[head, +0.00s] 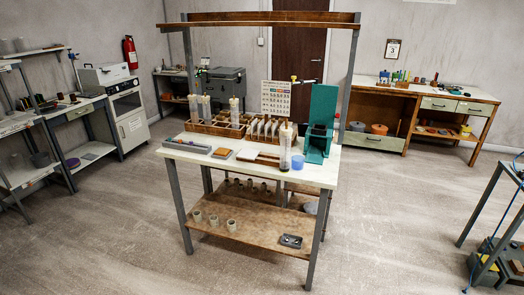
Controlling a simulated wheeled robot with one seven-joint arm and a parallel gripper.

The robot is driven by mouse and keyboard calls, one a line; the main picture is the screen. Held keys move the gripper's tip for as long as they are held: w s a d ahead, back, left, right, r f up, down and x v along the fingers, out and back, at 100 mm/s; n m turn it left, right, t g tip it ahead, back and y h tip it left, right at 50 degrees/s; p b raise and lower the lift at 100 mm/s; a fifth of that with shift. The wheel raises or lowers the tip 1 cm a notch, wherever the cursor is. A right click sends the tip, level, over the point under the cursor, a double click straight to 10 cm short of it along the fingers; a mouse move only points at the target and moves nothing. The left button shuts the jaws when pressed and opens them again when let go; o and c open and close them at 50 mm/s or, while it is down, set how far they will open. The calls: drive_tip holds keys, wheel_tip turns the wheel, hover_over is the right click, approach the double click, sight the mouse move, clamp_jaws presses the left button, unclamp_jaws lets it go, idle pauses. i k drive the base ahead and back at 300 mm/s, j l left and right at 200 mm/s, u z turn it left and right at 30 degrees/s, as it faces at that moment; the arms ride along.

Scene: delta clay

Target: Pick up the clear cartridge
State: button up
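Several upright tube-like items that look clear or whitish stand on the central workbench (320,177). Two tubes (200,107) stand in the left end of a brown wooden rack (215,129), and more (235,110) stand near its middle. A single taller clear cylinder (285,152) stands at the front right of the bench, apart from the rack, with a darker part low down. At this size I cannot tell for sure which one is the clear cartridge. My gripper is not in view.
A green stand (321,122) and a blue cup (297,162) are at the bench's right end. A grey tray (187,146) lies front left. A lower shelf (262,228) holds cups. Side benches line the walls; open floor (110,240) surrounds the workbench.

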sight(285, 141)
drive_tip(key=i+j+u, duration=0.15)
drive_tip(key=i, duration=0.5)
drive_tip(key=i+j+u, duration=0.15)
drive_tip(key=i+j, duration=0.15)
drive_tip(key=i, duration=0.35)
drive_tip(key=i+j+u, duration=0.2)
drive_tip(key=i, duration=0.45)
drive_tip(key=l, duration=0.1)
